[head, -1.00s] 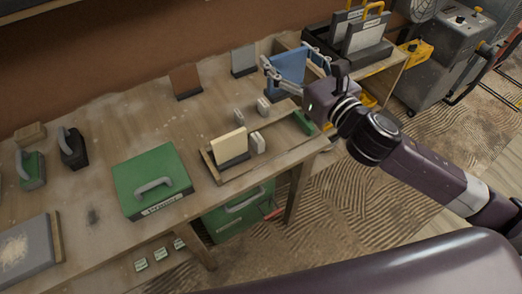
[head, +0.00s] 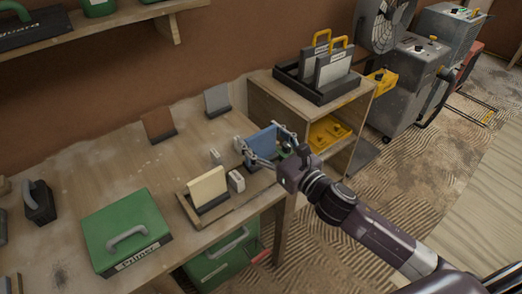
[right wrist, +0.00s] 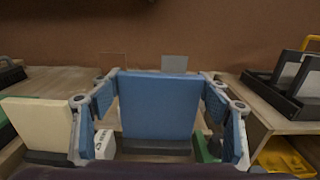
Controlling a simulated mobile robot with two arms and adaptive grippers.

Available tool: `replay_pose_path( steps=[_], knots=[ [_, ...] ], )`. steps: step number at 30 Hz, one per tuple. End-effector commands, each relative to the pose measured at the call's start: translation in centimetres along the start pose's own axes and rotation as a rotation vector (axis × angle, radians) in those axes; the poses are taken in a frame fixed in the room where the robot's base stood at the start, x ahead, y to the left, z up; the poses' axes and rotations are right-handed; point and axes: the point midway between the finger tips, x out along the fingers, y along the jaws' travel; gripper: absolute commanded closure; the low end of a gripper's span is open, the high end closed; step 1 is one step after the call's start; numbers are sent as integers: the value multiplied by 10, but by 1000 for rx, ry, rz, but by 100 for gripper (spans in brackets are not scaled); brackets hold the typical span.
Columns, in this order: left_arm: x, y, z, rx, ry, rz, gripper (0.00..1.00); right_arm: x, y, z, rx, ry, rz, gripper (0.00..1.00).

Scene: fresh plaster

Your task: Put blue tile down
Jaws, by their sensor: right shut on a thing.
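My right gripper (head: 272,146) is shut on the blue tile (head: 262,138), which is upright at the right end of the workbench. In the right wrist view the blue tile (right wrist: 158,105) fills the space between the fingers. A dark stand (right wrist: 156,146) shows right under its lower edge; I cannot tell whether the tile is seated in it. A cream tile (head: 208,186) stands in a dark holder to the left. A brown tile (head: 158,123) and a grey tile (head: 217,98) stand in dark holders at the back. My left gripper is not in view.
Small white blocks (head: 236,181) stand between the cream and blue tiles. A green case (head: 127,230) lies on the bench's left part. A shelf unit (head: 262,101) with a black rack (head: 318,88) stands behind to the right.

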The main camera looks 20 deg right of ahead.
Motion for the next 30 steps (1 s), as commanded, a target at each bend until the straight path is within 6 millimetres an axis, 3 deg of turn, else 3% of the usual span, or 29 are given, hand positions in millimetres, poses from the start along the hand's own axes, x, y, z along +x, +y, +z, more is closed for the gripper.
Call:
replay_pose_path(
  steps=[9,21,22,27,30],
  knots=[
    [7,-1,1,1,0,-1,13,0,0,-40,3,-2,-1,83],
    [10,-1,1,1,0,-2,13,0,0,-46,-1,-2,1,83],
    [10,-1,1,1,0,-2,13,0,0,-47,0,1,0,29],
    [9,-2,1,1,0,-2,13,0,0,-46,0,1,0,13],
    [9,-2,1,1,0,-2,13,0,0,-46,0,1,0,13]
  ],
)
